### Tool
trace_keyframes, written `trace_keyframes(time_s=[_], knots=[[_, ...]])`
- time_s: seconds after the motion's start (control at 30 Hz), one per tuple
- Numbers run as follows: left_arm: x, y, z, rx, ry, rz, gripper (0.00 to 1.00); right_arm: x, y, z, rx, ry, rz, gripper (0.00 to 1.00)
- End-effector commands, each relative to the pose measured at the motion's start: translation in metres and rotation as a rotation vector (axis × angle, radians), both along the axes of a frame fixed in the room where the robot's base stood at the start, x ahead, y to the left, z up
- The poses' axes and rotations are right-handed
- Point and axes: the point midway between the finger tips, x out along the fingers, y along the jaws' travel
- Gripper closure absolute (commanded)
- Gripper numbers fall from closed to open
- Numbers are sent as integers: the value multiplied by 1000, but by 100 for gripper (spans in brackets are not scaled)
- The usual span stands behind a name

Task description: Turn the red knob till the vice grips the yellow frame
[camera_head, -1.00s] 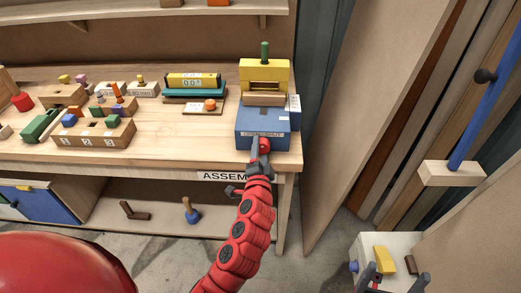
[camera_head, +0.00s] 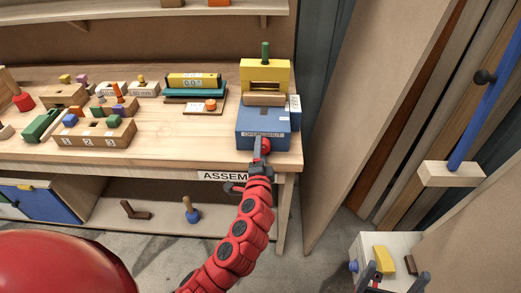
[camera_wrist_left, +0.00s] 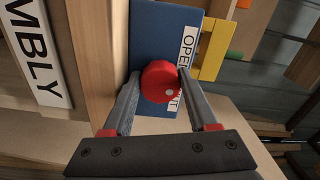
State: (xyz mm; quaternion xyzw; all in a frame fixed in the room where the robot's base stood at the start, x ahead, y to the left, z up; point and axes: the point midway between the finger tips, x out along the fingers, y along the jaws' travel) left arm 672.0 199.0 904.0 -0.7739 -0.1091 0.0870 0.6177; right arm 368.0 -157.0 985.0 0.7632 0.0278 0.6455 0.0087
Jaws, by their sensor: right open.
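The red knob (camera_head: 266,146) is on the front of the blue vice (camera_head: 252,121), near the bench's right end. The yellow frame (camera_head: 264,71) stands upright at the back of the vice, with a green peg on top and a wooden bar before it. My left gripper (camera_head: 263,151) is at the knob. In the left wrist view its fingers lie on both sides of the red knob (camera_wrist_left: 160,82) and appear to touch it. A label beside the knob is partly covered. My right gripper (camera_head: 396,276) is open at the bottom right, partly out of view.
Blocks with coloured pegs (camera_head: 94,135) and a teal and yellow counter (camera_head: 194,86) stand left of the vice. A wooden panel (camera_head: 365,125) leans right of the bench. A white box (camera_head: 392,245) with a yellow block sits near my right gripper. The bench front is clear left of the vice.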

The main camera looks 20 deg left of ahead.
Motion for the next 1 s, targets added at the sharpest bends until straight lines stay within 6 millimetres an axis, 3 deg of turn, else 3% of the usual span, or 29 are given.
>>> trace_keyframes(time_s=[0.03, 0.17, 0.67, 1.0], knots=[[0, 0, -1, 1, 1, -1, 34, 0, 0, 0, 0, 0, 0, 0], [0, 0, -1, 0, 1, -1, 11, 0, 0, 0, 0, 0, 0, 0], [0, 0, -3, -25, -2, 1, 11, 0, 0, -1, 0, 0, 0, 0], [0, 0, -6, -324, -86, 0, 11, 0, 0, -8, 0, 0, 0, 0]])
